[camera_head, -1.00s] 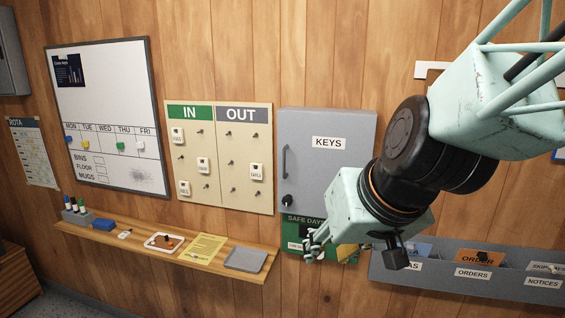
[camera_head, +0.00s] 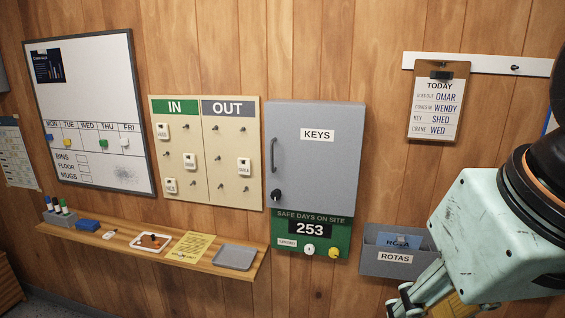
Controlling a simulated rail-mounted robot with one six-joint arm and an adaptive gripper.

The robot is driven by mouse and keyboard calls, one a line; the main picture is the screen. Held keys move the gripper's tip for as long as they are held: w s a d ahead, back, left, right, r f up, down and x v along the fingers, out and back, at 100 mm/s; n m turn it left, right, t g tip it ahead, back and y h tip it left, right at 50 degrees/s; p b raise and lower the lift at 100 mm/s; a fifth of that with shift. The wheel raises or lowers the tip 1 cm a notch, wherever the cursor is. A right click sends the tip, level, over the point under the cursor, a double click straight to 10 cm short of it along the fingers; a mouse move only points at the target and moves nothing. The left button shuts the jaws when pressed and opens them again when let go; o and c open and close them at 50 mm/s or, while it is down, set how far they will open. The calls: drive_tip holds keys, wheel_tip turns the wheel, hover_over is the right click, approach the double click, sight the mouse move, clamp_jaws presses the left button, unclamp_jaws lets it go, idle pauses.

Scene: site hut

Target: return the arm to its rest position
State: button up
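My gripper (camera_head: 398,306) is at the lower right of the head view, in front of the wall racks. Its fingers show at the bottom edge, partly cut off, and I cannot tell whether they are open or shut. The pale green wrist housing (camera_head: 497,238) and a dark joint fill the right edge. No held thing is visible at the fingers.
The key cabinet (camera_head: 318,155) is shut, above the safe-days board (camera_head: 325,240). A shelf (camera_head: 205,265) with a grey tray (camera_head: 234,257) is left. A clipboard (camera_head: 437,110) hangs upper right.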

drive_tip(key=shift+h, duration=0.3)
drive_tip(key=shift+s+d, duration=0.4)
drive_tip(key=shift+s, duration=0.25)
drive_tip(key=shift+s+d, duration=0.4)
drive_tip(key=shift+s, duration=0.3)
drive_tip(key=shift+s+d, duration=0.4)
drive_tip(key=shift+s, duration=0.25)
drive_tip(key=shift+c, duration=0.5)
